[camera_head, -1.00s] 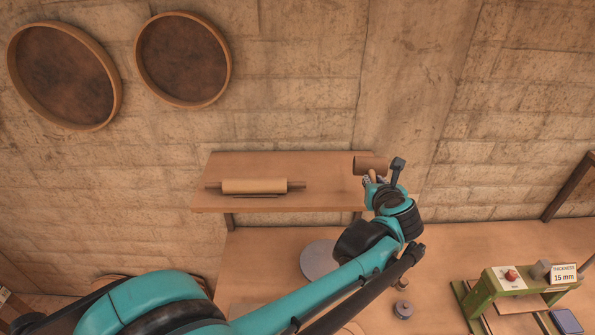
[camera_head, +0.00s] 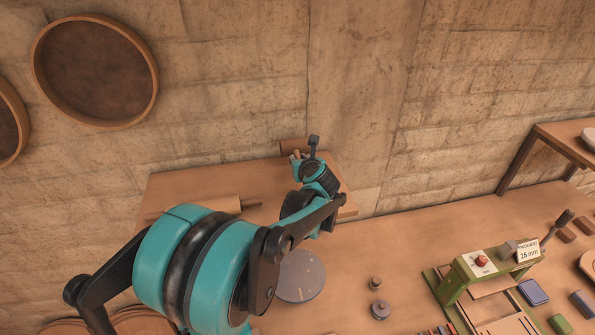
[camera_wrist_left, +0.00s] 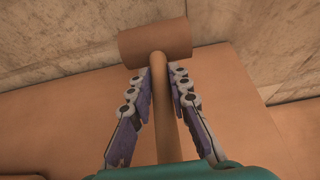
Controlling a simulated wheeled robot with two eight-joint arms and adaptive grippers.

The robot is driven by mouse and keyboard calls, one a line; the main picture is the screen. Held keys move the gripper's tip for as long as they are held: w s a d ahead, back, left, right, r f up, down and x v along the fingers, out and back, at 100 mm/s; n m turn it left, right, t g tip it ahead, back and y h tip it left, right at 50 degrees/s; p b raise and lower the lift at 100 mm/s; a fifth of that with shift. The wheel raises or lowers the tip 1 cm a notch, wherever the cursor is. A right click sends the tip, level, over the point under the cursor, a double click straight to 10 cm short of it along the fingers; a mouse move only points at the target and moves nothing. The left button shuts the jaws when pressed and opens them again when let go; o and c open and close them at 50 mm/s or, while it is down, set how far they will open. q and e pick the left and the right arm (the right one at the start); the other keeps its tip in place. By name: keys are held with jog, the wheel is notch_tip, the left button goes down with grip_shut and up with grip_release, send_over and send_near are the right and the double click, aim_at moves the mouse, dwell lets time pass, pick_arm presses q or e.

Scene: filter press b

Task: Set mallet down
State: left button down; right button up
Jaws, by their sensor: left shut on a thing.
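A brown wooden mallet shows its cylindrical head (camera_head: 294,145) at the back of the raised wooden shelf (camera_head: 180,182), right of the shelf's middle. My left gripper (camera_head: 299,157) is shut on the mallet's handle. In the left wrist view the gripper (camera_wrist_left: 160,78) has one finger on each side of the handle (camera_wrist_left: 163,100), just below the mallet head (camera_wrist_left: 153,42). The head lies crosswise beyond the fingertips, close to the wall. I cannot tell whether the mallet touches the shelf. My right gripper is not in view.
A rolling pin (camera_head: 222,204) lies on the shelf to the left, partly hidden by my arm. A round grey disc (camera_head: 300,277) and a green press (camera_head: 490,265) are on the bench below. The brick wall (camera_head: 240,90) stands close behind the shelf.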

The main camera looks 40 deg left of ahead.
pick_arm(q)
jog(key=shift+f, duration=0.5)
notch_tip(320, 180, down, 3)
jog(key=shift+w+a+f, duration=0.15)
jog(key=shift+b, duration=0.35)
jog(key=c, duration=1.4)
grip_release()
jog(key=shift+f, duration=0.1)
